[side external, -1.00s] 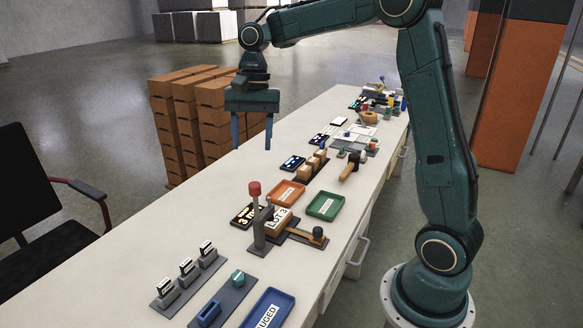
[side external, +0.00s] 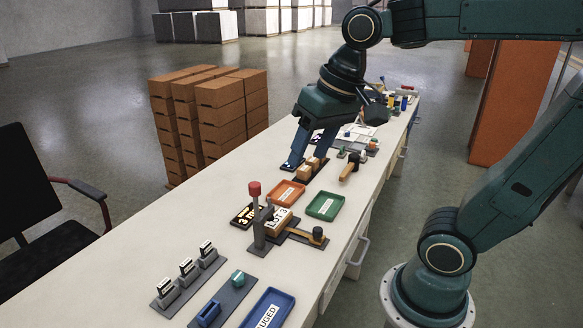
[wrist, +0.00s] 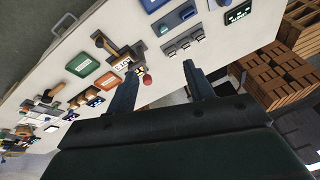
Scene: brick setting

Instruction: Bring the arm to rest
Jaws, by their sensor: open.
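My gripper (side external: 306,158) is open and empty. In the side view it hangs tilted, fingers pointing down and left, and overlaps the far-middle part of the long white table (side external: 150,262). How high it is above the table is hard to tell. In the wrist view its two dark fingers (wrist: 161,70) are spread apart with nothing between them. The fingers partly hide a dark display tile and the rack of small brown blocks (side external: 308,168) behind them.
An orange tray (side external: 286,193), a green tray (side external: 325,207) and a blue tray (side external: 268,309) lie on the table. A red-knobbed stand (side external: 255,190) rises beside the LOT 3 block (side external: 279,221). Stacked brown boxes (side external: 208,115) and a chair (side external: 50,220) stand left of the table.

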